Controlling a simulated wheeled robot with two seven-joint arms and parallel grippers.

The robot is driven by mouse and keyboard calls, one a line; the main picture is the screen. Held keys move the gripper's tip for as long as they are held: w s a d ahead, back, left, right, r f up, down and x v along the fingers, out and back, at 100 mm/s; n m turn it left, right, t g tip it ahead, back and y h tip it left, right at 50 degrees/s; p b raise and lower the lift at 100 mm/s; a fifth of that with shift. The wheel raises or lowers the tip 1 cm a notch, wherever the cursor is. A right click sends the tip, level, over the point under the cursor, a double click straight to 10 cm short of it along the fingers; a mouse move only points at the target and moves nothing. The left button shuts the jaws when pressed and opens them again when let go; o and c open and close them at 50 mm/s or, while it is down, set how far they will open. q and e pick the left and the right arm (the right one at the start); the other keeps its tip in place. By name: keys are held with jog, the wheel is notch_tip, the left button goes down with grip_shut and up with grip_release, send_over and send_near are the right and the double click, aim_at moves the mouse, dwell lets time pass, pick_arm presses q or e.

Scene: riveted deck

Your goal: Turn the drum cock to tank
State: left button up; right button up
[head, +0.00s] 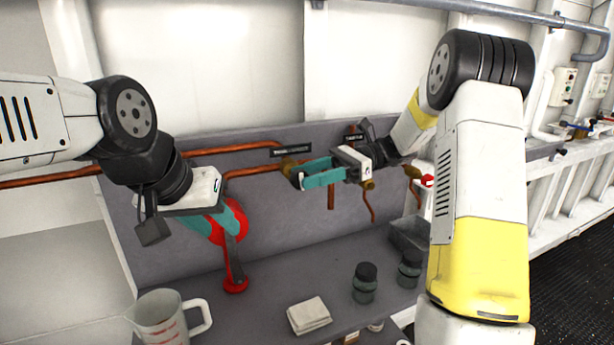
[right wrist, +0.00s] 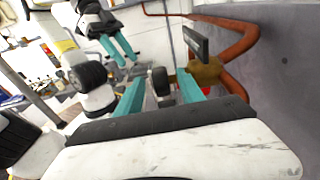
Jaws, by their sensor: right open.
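A brass cock (head: 288,164) sits on the copper pipe under a dark label plate (head: 291,152) whose words I cannot read. My right gripper (head: 302,180) is open in front of it, teal fingers pointing left. In the right wrist view a brass cock body (right wrist: 206,72) and a dark plate (right wrist: 197,42) stand just beyond the right fingers, and a black rounded knob (right wrist: 160,80) shows between them. I cannot tell whether the fingers touch it. My left gripper (head: 212,228) is in front of a red round part (head: 236,222) with a grey lever; its fingers look apart in the right wrist view.
A measuring jug (head: 165,318), a folded white cloth (head: 309,315) and dark-lidded jars (head: 365,283) stand on the grey bench. A second brass fitting (head: 368,184) and a red knob (head: 428,181) are to the right.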

jog(key=f+v, duration=0.1)
jog(key=v, duration=0.6)
jog(key=shift+d+r, duration=0.25)
jog(key=shift+r, duration=0.2)
